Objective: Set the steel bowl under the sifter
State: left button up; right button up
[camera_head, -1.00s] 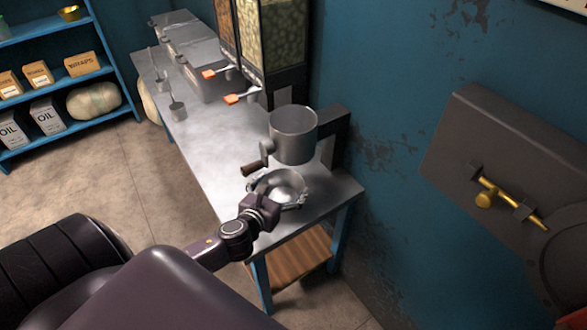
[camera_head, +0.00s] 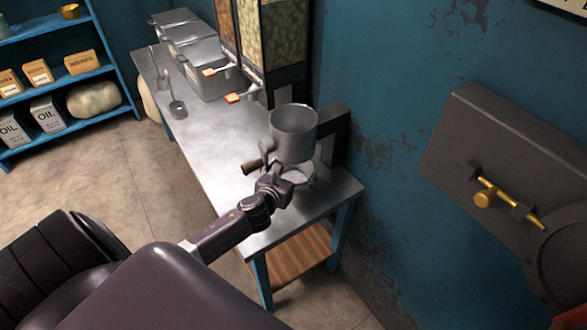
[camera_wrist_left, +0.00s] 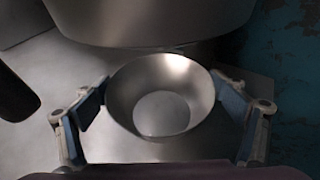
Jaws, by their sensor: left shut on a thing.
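The sifter (camera_head: 293,137) is a grey metal cylinder with a crank, fixed over the right end of the steel counter. The steel bowl (camera_head: 301,172) is below it, partly hidden by the sifter and my left gripper (camera_head: 284,182). In the left wrist view the bowl (camera_wrist_left: 161,100) sits between the two fingers of my left gripper (camera_wrist_left: 160,88), which is shut on it. The sifter's lower part (camera_wrist_left: 150,22) fills the top of that view, just beyond the bowl's far rim. Whether the bowl touches the counter cannot be told. My right gripper is out of view.
The sifter's wooden crank handle (camera_head: 252,167) sticks out left, near my left wrist. The counter (camera_head: 215,140) is clear in the middle. Dispensers (camera_head: 268,40) with orange-tipped levers stand behind, and metal bins (camera_head: 205,70) stand farther back. A blue wall (camera_head: 400,60) is on the right.

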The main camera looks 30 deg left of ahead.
pick_arm(q)
jog(key=o, duration=1.2)
jog(key=shift+f, duration=0.15)
jog(key=shift+c, duration=0.2)
jog(key=shift+r, duration=0.2)
jog(key=v, duration=1.2)
